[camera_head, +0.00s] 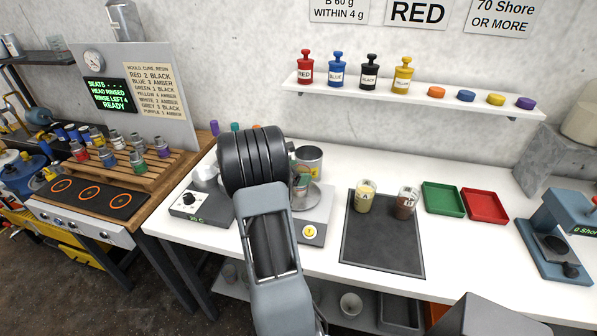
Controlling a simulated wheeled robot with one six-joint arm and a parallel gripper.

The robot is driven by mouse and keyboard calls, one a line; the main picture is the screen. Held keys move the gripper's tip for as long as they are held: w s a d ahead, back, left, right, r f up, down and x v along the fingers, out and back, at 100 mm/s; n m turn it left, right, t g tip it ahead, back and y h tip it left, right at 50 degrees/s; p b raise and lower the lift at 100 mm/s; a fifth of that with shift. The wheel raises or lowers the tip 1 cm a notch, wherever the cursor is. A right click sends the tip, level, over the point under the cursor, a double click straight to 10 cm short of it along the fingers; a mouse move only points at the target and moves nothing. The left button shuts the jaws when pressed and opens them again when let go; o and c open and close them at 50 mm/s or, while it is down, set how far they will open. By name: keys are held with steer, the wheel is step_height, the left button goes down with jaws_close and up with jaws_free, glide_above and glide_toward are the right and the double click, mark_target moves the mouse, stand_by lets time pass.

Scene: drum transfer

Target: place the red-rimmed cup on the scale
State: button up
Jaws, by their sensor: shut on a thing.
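The scale (313,229) stands on the white bench, with a round pan (314,198) and a yellow mark on its front. My arm reaches across in front of it and hides its left part. My gripper (297,176) is mostly hidden behind my wrist, and its fingertips are not clear. It is shut on a small clear cup (302,184) with a reddish rim, seen over the scale pan. I cannot tell whether the cup touches the pan.
A grey metal pot (309,158) stands just behind the scale. Green (443,199) and red (485,206) trays lie farther right.

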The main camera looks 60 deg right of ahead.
steer(key=shift+f, duration=0.15)
steer(key=shift+f, duration=0.15)
steer(key=o, duration=0.9)
